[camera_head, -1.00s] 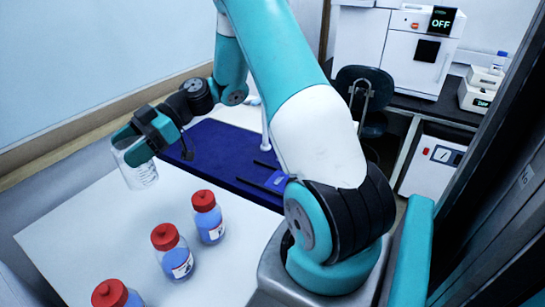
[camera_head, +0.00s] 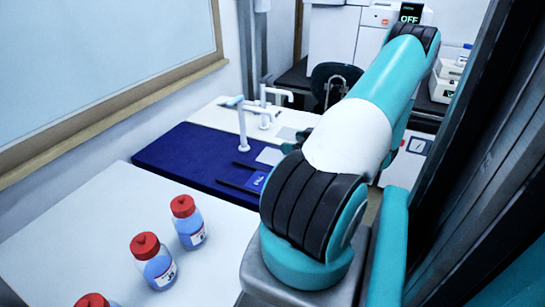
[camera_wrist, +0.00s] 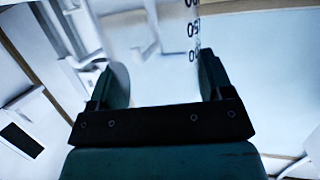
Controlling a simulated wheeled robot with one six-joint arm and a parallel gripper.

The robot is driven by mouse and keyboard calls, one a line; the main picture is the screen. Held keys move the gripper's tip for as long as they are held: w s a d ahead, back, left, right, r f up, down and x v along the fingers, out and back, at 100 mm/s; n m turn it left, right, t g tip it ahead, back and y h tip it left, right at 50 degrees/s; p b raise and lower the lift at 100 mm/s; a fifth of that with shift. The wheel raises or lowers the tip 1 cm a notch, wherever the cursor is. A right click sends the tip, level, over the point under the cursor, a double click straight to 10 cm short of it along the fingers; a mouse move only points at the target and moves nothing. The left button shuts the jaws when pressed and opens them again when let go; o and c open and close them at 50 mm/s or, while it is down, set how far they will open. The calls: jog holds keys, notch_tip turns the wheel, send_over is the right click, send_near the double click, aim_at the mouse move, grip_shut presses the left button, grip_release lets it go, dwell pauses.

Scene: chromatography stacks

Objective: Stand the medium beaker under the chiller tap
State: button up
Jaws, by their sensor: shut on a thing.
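The beaker (camera_wrist: 178,30) is clear with dark graduation marks and shows in the wrist view between the two fingers of my gripper (camera_wrist: 164,78). My gripper is shut on it. The beaker's rim and base are not in view. Two white taps stand at the back of the bench in the head view, a nearer one (camera_head: 243,130) and a farther one (camera_head: 264,98). I cannot tell which is the chiller tap.
Several red-capped bottles of blue liquid (camera_head: 189,222) stand on the white table (camera_head: 75,225). A dark blue mat (camera_head: 185,155) with dark pen-like items lies beyond it. A dark chair (camera_head: 335,75) and a white instrument reading OFF (camera_head: 372,38) are behind.

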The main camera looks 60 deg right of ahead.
jog(key=s+d+f+m+h, duration=0.1)
jog(key=s+f+m+h, duration=0.1)
jog(key=s, duration=0.3)
jog(key=shift+g, duration=0.3)
jog(key=p+x, duration=0.3)
jog(key=x, duration=0.3)
jog(key=r+p+x, duration=0.1)
jog(key=p+x, duration=0.2)
jog(key=x, duration=0.3)
jog(key=d+r+p+x, duration=0.1)
jog(key=p+x, duration=0.2)
jog(key=x, duration=0.3)
jog(key=shift+w+r, duration=0.15)
jog(key=shift+r, duration=0.1)
jog(key=shift+d+f+h, duration=0.1)
jog(key=shift+f+h, duration=0.05)
jog(key=shift+h, duration=0.15)
jog(key=shift+f, duration=0.1)
jog(key=shift+f, duration=0.15)
jog(key=o, duration=1.3)
jog(key=shift+r, duration=0.2)
